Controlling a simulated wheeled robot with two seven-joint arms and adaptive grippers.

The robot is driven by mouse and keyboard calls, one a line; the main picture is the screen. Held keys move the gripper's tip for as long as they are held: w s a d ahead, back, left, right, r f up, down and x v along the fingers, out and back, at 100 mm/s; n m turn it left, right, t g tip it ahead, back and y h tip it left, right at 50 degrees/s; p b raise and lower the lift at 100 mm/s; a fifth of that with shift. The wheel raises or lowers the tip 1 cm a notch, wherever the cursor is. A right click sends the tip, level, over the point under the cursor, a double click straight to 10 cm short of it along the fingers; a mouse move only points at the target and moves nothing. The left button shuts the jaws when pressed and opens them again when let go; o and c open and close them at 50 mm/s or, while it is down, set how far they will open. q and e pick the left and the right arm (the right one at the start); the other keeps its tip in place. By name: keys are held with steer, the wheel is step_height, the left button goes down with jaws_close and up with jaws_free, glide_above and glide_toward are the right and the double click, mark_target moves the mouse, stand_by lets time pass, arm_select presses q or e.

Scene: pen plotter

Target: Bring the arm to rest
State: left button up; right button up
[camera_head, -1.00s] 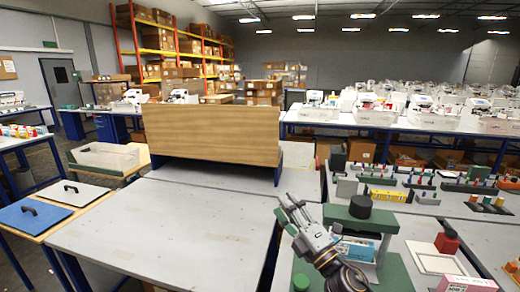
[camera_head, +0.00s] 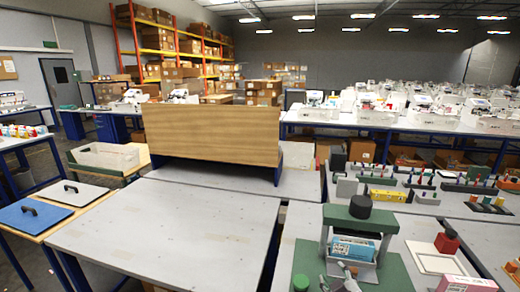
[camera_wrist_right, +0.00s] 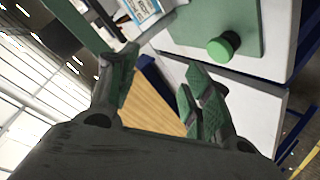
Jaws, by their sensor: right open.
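My right gripper (camera_head: 341,276) shows at the bottom edge of the head view, in front of the green plotter stand (camera_head: 394,272). Only its fingers and a little of the wrist show there. In the right wrist view the two green-padded fingers (camera_wrist_right: 160,78) are spread apart with nothing between them. A blue and white box (camera_head: 354,248) sits in the stand, behind the gripper. A green round knob (camera_head: 301,283) is on the base plate, left of the gripper; it also shows in the wrist view (camera_wrist_right: 222,48). My left gripper is not in view.
The grey table (camera_head: 170,232) at left centre is bare, with a wooden panel (camera_head: 210,134) upright behind it. A black cylinder (camera_head: 360,206) tops the stand. A pink box (camera_head: 466,284) lies near the bottom edge.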

steer(key=s+f+m+g+y, duration=0.1)
steer(key=s+f+m+g, duration=0.1)
steer(key=s+f+g, duration=0.6)
steer(key=s+f+m+g+y, duration=0.1)
steer(key=s+f+m, duration=0.3)
steer(key=s, duration=0.7)
step_height(320, 180, down, 33)
steer(key=s+n+g, duration=0.1)
steer(key=s+n, duration=0.1)
steer(key=s, duration=0.1)
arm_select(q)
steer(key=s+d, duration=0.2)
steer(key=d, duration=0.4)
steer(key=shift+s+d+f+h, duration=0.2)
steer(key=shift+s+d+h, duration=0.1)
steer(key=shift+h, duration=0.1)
arm_select(e)
steer(key=s+d+f, duration=0.2)
steer(key=s+f, duration=0.8)
steer(key=s, duration=0.1)
steer(key=s+d+f+g, duration=0.1)
steer(key=s+d+f, duration=0.1)
steer(key=s+f, duration=0.8)
steer(key=shift+s+d+g+h, duration=0.2)
steer(key=shift+s+g+h, duration=0.1)
steer(key=shift+s, duration=0.1)
